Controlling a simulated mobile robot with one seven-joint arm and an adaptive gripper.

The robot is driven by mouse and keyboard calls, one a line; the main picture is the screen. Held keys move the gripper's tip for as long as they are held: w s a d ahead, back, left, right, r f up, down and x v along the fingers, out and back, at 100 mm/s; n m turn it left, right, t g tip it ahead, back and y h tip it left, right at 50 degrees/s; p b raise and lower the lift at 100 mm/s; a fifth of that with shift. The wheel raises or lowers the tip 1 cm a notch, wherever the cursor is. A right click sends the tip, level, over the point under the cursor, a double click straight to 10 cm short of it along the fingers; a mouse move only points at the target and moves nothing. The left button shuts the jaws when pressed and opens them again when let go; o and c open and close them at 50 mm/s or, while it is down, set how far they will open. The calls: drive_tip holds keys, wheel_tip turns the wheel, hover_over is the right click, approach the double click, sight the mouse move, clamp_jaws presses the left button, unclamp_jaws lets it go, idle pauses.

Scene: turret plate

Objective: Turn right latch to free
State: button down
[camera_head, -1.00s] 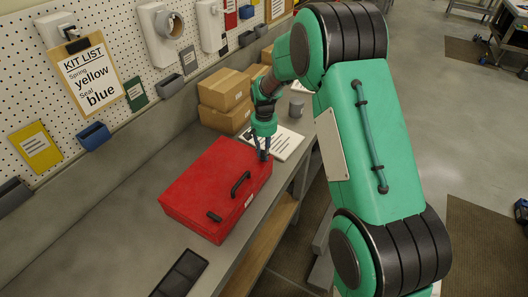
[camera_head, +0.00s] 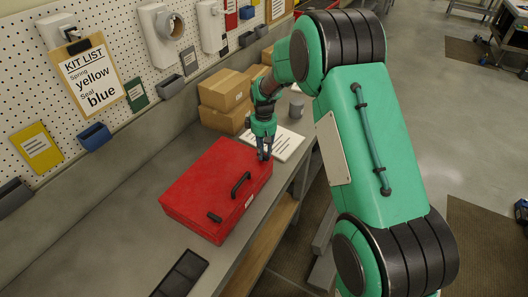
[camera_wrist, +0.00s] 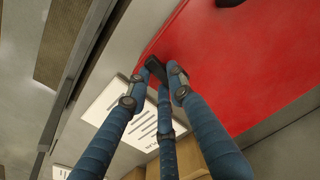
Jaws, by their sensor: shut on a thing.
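A red case (camera_head: 205,185) lies shut on the grey bench, and its red lid also fills the upper right of the wrist view (camera_wrist: 240,60). The right latch, a small black piece (camera_wrist: 156,69), is at the lid's edge between my fingertips in the wrist view. My gripper (camera_head: 265,156) is at the case's far right corner, its blue fingers (camera_wrist: 163,78) shut on that latch. The fingers hide part of the latch, so its exact angle is hard to tell. The left latch (camera_head: 214,217), small and black, lies at the near corner. A black handle (camera_head: 240,184) stands between the latches.
Cardboard boxes (camera_head: 224,90) stand behind my gripper. A white printed sheet (camera_head: 287,144) and a grey cup (camera_head: 296,107) are beside it. A dark tray (camera_head: 181,274) lies at the near end. The pegboard wall bounds the left.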

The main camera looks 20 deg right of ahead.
drive_tip(key=shift+w+n, duration=0.1)
drive_tip(key=shift+n, duration=0.8)
drive_tip(key=shift+r, duration=0.1)
drive_tip(key=c, duration=1.5)
unclamp_jaws()
wheel_tip(320, 180, up, 12)
